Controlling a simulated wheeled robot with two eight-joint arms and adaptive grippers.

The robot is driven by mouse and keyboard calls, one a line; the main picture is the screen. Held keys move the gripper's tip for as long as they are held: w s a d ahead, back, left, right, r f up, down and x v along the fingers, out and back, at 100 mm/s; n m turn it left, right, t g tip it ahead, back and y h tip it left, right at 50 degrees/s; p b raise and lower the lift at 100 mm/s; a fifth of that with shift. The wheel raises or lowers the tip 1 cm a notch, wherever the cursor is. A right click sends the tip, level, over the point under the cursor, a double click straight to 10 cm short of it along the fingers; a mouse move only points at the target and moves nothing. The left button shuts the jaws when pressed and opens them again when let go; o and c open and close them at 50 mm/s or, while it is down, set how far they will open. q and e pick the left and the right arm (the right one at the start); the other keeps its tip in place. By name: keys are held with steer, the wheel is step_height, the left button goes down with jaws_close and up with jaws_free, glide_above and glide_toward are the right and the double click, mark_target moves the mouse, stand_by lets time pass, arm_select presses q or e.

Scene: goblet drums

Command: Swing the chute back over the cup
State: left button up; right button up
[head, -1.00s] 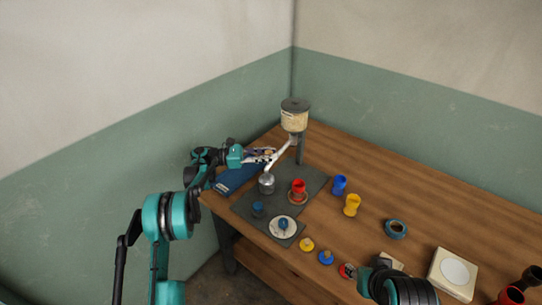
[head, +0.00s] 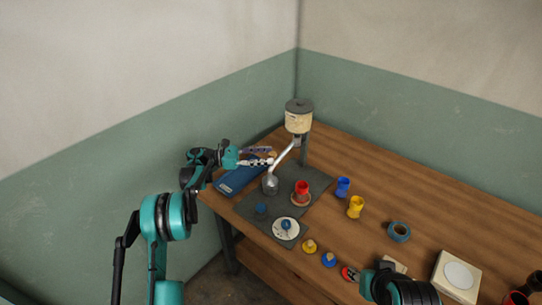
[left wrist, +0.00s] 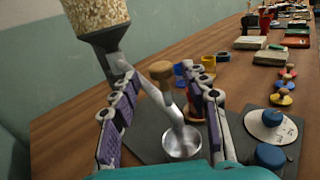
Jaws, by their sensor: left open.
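The silver chute (head: 284,157) slopes down from the grain hopper (head: 298,120), and its lower end is over the metal cup (head: 270,186). In the left wrist view the chute (left wrist: 176,112) ends at the mouth of the cup (left wrist: 183,147). A wooden knob (left wrist: 147,82) stands on the chute side, between my fingers in that view. My left gripper (head: 269,156) is open beside the chute, with its fingers apart and the knob seen between them. It holds nothing. Only a link of my right arm shows at the lower right; its gripper is not seen.
The cup stands on a dark mat (head: 240,208) with a red goblet (head: 302,188) and a white disc (head: 285,228). A blue cloth or book (head: 238,180) lies under my left gripper. Blue (head: 343,187) and yellow goblets (head: 355,207) stand to the right. Bare wood lies behind them.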

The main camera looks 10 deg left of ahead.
arm_select(q)
steer(key=v, duration=0.9)
steer(key=shift+a, duration=0.3)
steer(key=w+d+r+n+t+y, duration=0.1)
steer(key=w+r+n+t, duration=0.2)
steer(key=r+n+t, duration=0.65)
steer(key=w+d+r+n+t+y, duration=0.1)
steer(key=w+r+n+t+y, duration=0.2)
steer(key=r, duration=1.2)
steer(key=s+a+r+n+t+y, duration=0.2)
steer(key=s+a+r+n+y, duration=0.15)
steer(key=n+y, duration=0.45)
steer(key=s+a+r+n+t+y, duration=0.2)
steer(key=s+r+n+t+y, duration=0.15)
steer(key=n, duration=0.75)
steer(key=s+d+f+n+g, duration=0.2)
steer(key=s+f+n+g, duration=0.3)
steer(key=s+f, duration=0.5)
steer(key=s+d+f+n+g+y, duration=0.1)
steer(key=s+d+f+n+g, duration=0.2)
steer(key=s, duration=1.2)
steer(key=s+d+f+n+g+y, duration=0.1)
steer(key=s+f+n+g, duration=0.5)
steer(key=s+f+n, duration=0.6)
step_height(320, 180, down, 6)
steer(key=shift+s+d+f+g, duration=0.1)
steer(key=shift+s+d+g, duration=0.35)
steer(key=shift+d, duration=0.3)
